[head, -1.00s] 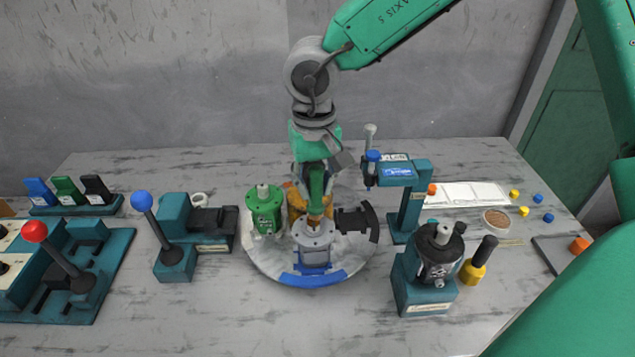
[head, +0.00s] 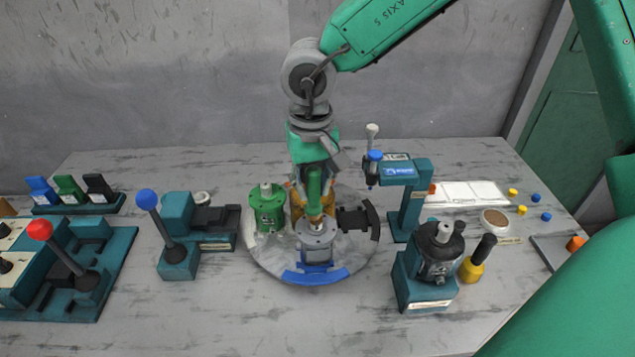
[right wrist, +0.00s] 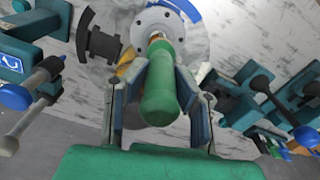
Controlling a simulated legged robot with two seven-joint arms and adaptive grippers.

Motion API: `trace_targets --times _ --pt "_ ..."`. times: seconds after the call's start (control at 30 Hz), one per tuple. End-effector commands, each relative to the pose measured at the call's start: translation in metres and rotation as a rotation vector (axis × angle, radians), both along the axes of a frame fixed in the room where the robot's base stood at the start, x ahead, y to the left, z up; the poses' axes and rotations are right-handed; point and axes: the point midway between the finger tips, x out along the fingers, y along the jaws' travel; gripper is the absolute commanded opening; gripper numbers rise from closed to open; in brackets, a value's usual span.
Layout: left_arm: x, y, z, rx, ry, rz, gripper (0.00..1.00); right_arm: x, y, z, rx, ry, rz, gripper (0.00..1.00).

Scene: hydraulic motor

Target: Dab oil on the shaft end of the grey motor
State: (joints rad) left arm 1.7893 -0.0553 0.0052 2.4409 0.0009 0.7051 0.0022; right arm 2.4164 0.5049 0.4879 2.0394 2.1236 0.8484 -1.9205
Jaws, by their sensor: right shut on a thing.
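The grey motor (head: 317,240) stands upright at the front of a round grey turntable (head: 270,262), in a blue-edged seat. My right gripper (head: 314,182) is above it, its fingers closed around a green-handled applicator (head: 314,188). The applicator points down, with its orange-brown lower end at the motor's shaft end; I cannot tell whether they touch. In the right wrist view the green handle (right wrist: 160,88) sits between the two fingers, and the grey motor's round flange (right wrist: 172,28) shows beyond it. The handle hides most of the shaft end. My left gripper is not in view.
A green motor (head: 267,212) stands on the turntable left of the grey one. A black motor (head: 438,258) in a teal fixture and a yellow bottle (head: 473,271) stand right. A teal press (head: 410,205) is close behind right. Blue (head: 147,199) and red (head: 39,230) levers stand left.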

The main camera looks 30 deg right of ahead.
Motion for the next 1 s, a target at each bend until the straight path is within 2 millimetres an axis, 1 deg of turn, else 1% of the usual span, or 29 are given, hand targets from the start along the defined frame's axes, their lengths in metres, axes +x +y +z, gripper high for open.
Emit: trace_targets --times 0.43,0.83,1.0 --pt "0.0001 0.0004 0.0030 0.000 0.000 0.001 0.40 0.0001 -0.0084 -0.0023 0.008 -0.001 0.000 0.00" --pt "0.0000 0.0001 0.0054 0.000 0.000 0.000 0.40 0.0002 -0.0013 -0.0004 0.002 -0.001 0.000 0.00" --pt "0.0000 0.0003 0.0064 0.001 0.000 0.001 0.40 0.0001 -0.0022 -0.0006 0.003 -0.001 0.000 0.00"
